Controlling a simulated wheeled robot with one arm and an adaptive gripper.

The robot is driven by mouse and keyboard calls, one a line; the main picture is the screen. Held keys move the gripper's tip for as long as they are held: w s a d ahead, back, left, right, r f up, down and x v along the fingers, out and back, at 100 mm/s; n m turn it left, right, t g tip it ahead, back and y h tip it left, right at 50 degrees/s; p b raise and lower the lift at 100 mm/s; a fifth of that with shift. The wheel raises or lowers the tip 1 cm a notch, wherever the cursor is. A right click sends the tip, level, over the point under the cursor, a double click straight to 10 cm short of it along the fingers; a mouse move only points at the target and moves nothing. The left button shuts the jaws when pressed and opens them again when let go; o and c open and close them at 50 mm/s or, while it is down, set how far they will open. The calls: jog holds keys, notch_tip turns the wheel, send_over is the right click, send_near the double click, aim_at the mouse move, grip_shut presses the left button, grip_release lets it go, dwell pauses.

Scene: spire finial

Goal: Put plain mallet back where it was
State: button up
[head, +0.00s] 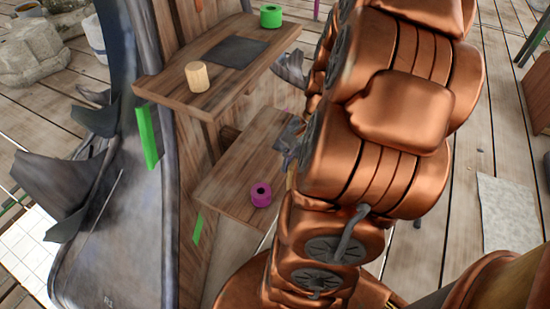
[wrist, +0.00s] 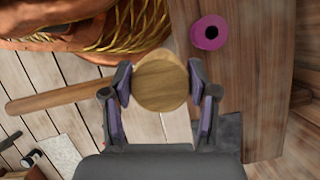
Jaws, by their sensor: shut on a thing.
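The plain mallet (wrist: 160,84) is in my gripper (wrist: 163,92), seen in the wrist view. The fingers close on either side of its round wooden head, seen end-on, and its long handle (wrist: 62,95) points left. In that view the head overlaps open space beside the lower shelf (wrist: 266,90), above the deck boards. A dark square mat (wrist: 230,134) lies on this shelf, partly hidden by the right finger. In the head view my copper arm hides the mallet and most of the gripper.
A magenta roll (head: 261,194) sits on the lower shelf, also in the wrist view (wrist: 209,33). The upper shelf (head: 165,88) bears a pale wooden cylinder (head: 197,77), a dark mat (head: 237,52) and a green roll (head: 271,16). Grey metal leaves (head: 62,182) jut out at left.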

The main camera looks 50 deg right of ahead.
jog(key=w+d+f+b, duration=0.2)
jog(key=w+d, duration=0.2)
jog(key=w, duration=0.2)
jog(key=w+d+f+b, duration=0.2)
jog(key=w+d+f, duration=0.1)
jog(key=w, duration=0.4)
jog(key=shift+w+d, duration=0.2)
jog(key=shift+d, duration=0.45)
jog(key=o, duration=1.6)
jog(key=shift+f, duration=0.1)
jog(key=shift+c, duration=0.2)
jog(key=p+v, duration=0.3)
jog(key=v, duration=0.9)
jog(key=shift+s, duration=0.1)
